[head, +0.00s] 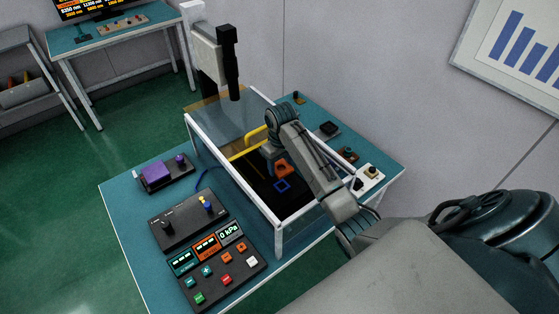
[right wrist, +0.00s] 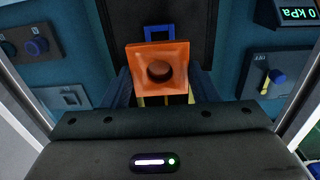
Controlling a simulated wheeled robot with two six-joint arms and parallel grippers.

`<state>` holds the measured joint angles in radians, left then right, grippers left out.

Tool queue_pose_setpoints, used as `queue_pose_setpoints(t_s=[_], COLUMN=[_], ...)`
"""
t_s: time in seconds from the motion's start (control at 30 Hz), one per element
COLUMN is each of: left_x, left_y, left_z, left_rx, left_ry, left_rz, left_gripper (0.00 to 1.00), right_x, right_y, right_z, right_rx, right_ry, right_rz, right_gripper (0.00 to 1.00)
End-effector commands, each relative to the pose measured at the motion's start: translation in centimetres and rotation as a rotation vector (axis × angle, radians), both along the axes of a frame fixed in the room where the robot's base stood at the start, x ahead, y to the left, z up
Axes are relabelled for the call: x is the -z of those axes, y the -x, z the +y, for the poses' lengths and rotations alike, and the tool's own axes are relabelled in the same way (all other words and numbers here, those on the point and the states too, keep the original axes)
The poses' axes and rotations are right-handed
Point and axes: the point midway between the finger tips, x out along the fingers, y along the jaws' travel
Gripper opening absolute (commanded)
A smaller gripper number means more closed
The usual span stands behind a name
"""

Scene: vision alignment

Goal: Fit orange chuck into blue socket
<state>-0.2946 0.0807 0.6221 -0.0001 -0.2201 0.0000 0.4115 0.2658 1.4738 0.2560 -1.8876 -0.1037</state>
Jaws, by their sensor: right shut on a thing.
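The orange chuck (head: 284,170) is a square block; in the right wrist view its face (right wrist: 178,66) shows a dark round hole. My right gripper (head: 274,161) is shut on it, with a dark finger on either side in the wrist view (right wrist: 163,92). The blue socket (head: 282,186) is a square outline on the black floor of the framed enclosure. It shows partly behind the chuck in the wrist view (right wrist: 159,30), its lower part hidden. The chuck appears apart from the socket. My left gripper is not in view.
White-edged clear walls (head: 216,160) surround the work area, and my right arm reaches over the right wall. A yellow bar (head: 247,150) stands inside, close to my wrist. A control panel (head: 215,268) with a 0 kPa readout and a purple block (head: 157,173) sit outside the enclosure.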

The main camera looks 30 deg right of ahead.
Motion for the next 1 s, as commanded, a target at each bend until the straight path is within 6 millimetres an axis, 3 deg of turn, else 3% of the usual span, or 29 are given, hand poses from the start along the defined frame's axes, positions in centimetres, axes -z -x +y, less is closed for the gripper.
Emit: queue_pose_setpoints(t_s=[0.37, 0.7, 1.0], left_x=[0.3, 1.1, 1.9], left_y=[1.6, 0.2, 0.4], left_z=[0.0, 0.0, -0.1], left_rx=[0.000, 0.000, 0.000], left_ry=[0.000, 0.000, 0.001], left_rz=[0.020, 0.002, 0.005], left_gripper=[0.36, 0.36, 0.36], right_x=[0.4, 3.2, 5.5], right_y=[0.0, 0.1, 0.0], right_z=[0.0, 0.0, 0.0], right_rx=[-0.001, -0.001, -0.001], right_ry=[0.000, 0.000, 0.000], right_rz=[0.000, 0.002, 0.001], right_gripper=[0.28, 0.28, 0.28])
